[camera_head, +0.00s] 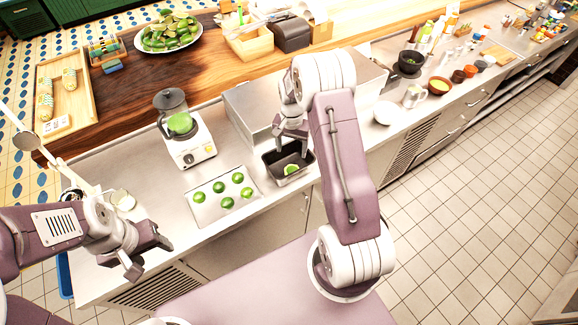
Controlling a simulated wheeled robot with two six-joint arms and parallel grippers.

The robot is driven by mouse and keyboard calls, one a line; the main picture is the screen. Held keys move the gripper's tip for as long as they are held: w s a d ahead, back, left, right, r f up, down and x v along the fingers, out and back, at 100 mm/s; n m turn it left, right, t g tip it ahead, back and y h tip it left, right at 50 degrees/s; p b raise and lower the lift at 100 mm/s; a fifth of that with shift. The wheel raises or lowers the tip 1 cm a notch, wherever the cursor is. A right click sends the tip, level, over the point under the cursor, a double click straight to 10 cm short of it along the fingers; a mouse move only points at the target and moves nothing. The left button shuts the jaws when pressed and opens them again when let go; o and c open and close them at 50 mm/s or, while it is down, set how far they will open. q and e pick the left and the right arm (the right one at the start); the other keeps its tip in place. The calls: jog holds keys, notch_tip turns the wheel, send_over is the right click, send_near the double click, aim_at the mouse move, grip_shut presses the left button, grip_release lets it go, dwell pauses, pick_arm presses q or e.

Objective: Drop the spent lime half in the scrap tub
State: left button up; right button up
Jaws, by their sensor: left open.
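The dark scrap tub (273,161) with a pale rim sits on the steel counter near its front edge. A green lime half (291,169) lies inside it, near the front. My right gripper (291,150) hangs just above the tub's back part, its fingers apart with nothing visible between them. My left gripper (146,263) is open and empty over the front left part of the counter, well away from the tub.
A pale tray (211,211) with several green limes lies left of the tub. A blender (187,138) stands behind that tray. A steel box (248,113) is behind the tub. A white bowl (386,113) is at the right.

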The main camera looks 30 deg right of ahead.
notch_tip(320, 180, up, 9)
jog(key=b, duration=0.2)
dwell(0.3)
dwell(0.4)
